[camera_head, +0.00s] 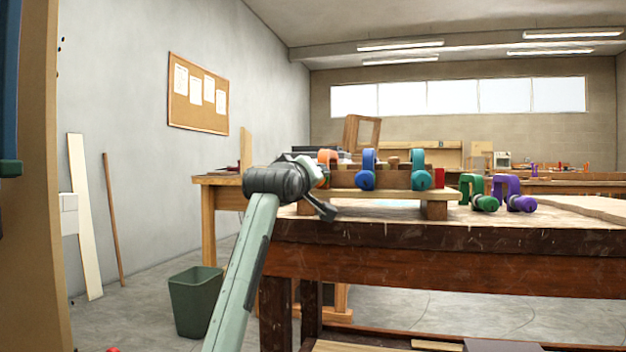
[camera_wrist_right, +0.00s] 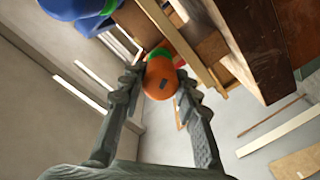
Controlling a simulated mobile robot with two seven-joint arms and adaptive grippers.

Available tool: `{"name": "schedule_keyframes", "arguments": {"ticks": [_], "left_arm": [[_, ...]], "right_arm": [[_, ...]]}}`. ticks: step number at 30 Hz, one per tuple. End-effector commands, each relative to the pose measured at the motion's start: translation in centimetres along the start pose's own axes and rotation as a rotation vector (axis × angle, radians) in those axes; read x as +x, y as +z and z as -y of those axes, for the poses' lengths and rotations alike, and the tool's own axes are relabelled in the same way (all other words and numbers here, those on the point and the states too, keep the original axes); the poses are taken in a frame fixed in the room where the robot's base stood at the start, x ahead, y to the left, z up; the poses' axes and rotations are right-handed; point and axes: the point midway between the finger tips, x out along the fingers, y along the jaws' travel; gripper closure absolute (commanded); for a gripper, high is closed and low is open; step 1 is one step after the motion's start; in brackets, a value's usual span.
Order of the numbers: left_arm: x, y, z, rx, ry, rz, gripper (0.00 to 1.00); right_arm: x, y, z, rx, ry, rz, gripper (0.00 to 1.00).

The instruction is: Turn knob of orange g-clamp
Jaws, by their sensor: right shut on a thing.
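The orange g-clamp (camera_head: 328,156) is at the left end of a wooden assembly on the workbench, partly hidden behind my right gripper (camera_head: 320,185). In the right wrist view its round orange knob (camera_wrist_right: 160,80) sits between the fingertips of my right gripper (camera_wrist_right: 160,76). The fingers appear to touch the knob on both sides, and the gripper is shut on it. A dark mark shows on the knob. The rest of the clamp is mostly hidden behind the knob in that view. My left gripper is not in view.
Blue (camera_head: 367,172) and teal (camera_head: 420,172) clamps stand right of the orange one. Green (camera_head: 480,194) and purple (camera_head: 514,196) clamps lie farther right on the workbench (camera_head: 450,232). A blue clamp (camera_wrist_right: 80,8) shows close by in the wrist view. A green bin (camera_head: 195,300) stands on the floor.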

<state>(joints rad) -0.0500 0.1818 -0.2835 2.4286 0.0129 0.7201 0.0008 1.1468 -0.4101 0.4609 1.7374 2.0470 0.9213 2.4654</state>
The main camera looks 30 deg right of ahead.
Motion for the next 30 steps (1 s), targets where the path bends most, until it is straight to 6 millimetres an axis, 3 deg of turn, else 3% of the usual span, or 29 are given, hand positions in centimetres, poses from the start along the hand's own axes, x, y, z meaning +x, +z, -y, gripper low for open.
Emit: {"name": "schedule_keyframes", "arguments": {"ticks": [7, 8, 12, 23, 30], "left_arm": [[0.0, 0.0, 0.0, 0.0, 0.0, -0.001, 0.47], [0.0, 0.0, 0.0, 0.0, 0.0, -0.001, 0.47], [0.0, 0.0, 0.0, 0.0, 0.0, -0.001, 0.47], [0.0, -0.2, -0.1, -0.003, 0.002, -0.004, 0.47], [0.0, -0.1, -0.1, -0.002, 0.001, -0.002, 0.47]], "right_arm": [[0.1, -0.1, -0.2, 0.0, 0.005, -0.003, 0.97], [0.1, -0.1, -0.2, 0.0, 0.005, -0.003, 0.66], [0.0, -0.1, -0.2, -0.001, 0.004, -0.002, 0.49], [-0.3, 0.0, -0.1, -0.002, 0.003, -0.002, 0.47], [-4.2, 0.0, -0.1, -0.003, 0.003, -0.002, 0.47]]}}
